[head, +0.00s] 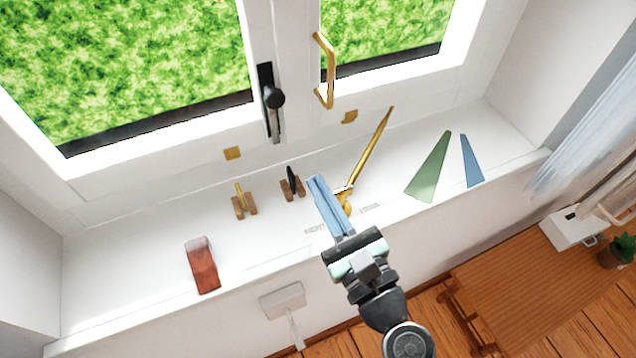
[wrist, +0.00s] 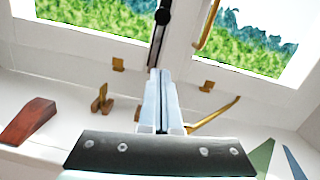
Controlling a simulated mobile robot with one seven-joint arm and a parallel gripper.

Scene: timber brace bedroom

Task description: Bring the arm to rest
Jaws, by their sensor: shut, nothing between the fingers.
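My gripper (head: 329,205) is shut and empty, its pale blue fingers together above the white window sill in the head view. In the wrist view the shut fingers (wrist: 161,100) point toward the window frame. A thin brass bar (head: 371,151) lies slanted on the sill just right of the fingers; its lower end is partly hidden by them. The brass bar also shows in the wrist view (wrist: 217,114). I cannot tell whether the fingers touch it.
A red-brown wedge (head: 202,265) sits on the sill at left. Small wooden blocks (head: 243,207) stand behind it. A green wedge (head: 429,168) and a blue wedge (head: 471,162) lie at right. The window has a black handle (head: 273,98) and a brass handle (head: 330,70). A wooden table (head: 530,275) stands below right.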

